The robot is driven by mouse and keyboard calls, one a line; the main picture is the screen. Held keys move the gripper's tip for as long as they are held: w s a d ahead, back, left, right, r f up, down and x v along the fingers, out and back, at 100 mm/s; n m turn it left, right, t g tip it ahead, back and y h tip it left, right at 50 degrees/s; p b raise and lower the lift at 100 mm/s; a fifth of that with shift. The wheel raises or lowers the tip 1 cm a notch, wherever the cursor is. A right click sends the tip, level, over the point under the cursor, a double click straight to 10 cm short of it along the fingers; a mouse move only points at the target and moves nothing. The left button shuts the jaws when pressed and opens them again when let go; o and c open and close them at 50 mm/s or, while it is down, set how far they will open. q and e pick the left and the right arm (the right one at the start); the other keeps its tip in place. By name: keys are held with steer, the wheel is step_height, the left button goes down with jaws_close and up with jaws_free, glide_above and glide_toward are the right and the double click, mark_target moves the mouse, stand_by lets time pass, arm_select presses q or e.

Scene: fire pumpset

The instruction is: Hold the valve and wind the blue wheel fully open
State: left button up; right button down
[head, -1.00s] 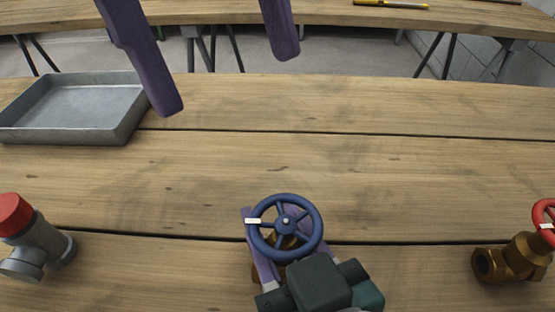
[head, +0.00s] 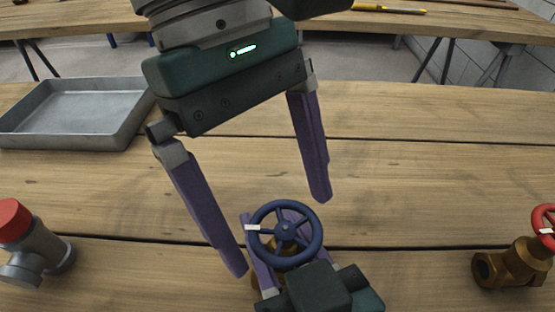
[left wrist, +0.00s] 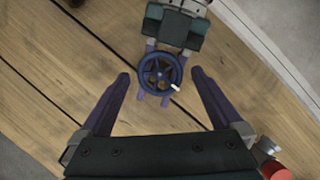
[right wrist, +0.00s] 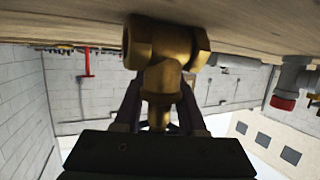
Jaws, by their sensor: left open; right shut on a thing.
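The blue wheel (head: 285,231) sits on top of a brass valve, with a white mark on its left rim. My right gripper (head: 273,226) comes from the bottom of the head view and is shut on the valve; the right wrist view shows the brass body (right wrist: 166,48) between its fingers. My left gripper (head: 281,236) reaches in from the top and is open, its fingertips on either side of the wheel. In the left wrist view the wheel (left wrist: 160,74) lies between the fingertips with a gap each side. The valve is mostly hidden beneath the wheel.
A grey tray (head: 72,84) stands at the back left of the wooden table. A grey valve with a red cap (head: 14,220) is at the left, and a brass valve with a red wheel (head: 515,262) at the right. The table between is clear.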

arm_select(q)
steer(key=shift+c, duration=0.4)
steer(key=c, duration=1.2)
steer(key=shift+c, duration=0.2)
steer(key=shift+n, duration=0.3)
steer(key=shift+s+a+n+t+h, duration=0.1)
steer(key=shift+n+t+h, duration=0.3)
steer(key=shift+n, duration=0.95)
steer(key=shift+s+a+n+t+h, duration=0.1)
steer(key=shift+n+t, duration=0.5)
steer(key=shift+n, duration=0.75)
steer(key=shift+d, duration=0.1)
steer(key=o, duration=1.3)
